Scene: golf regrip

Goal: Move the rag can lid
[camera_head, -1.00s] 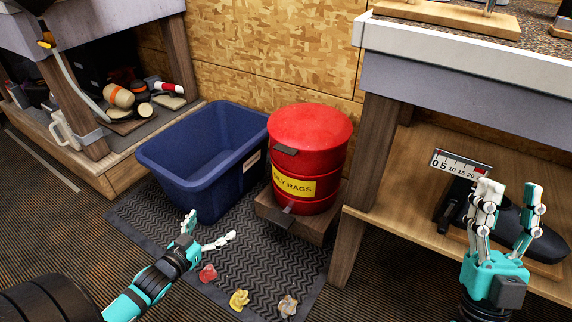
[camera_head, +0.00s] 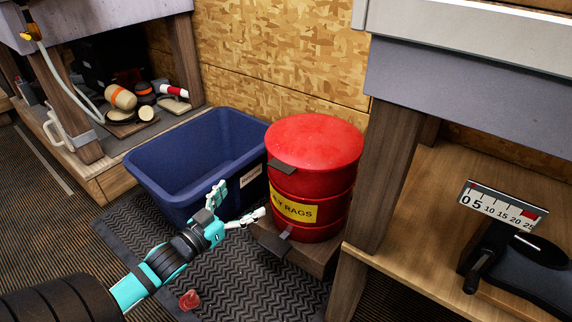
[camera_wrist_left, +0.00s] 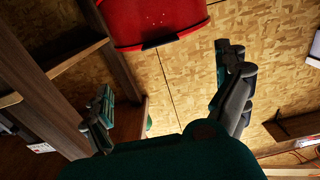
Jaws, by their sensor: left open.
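The red rag can (camera_head: 335,222) stands on a small wooden block, its yellow label partly reading "RAGS". Its round red lid (camera_head: 318,140) sits on top, with a dark tab (camera_head: 283,167) at the front left edge. My left gripper (camera_head: 238,202) is open and empty, left of the can and below lid height, in front of the blue bin. In the left wrist view, the open fingers (camera_wrist_left: 167,77) show with nothing between them, and a red part of the can (camera_wrist_left: 155,20) is at the top. My right gripper is out of view.
The blue bin (camera_head: 150,165) stands close to the can's left. A workbench leg (camera_head: 392,180) and wooden shelf (camera_head: 420,240) are close on the right. A dark pedal (camera_head: 275,243) sticks out low at the can's front. A red lump (camera_head: 190,300) lies on the mat.

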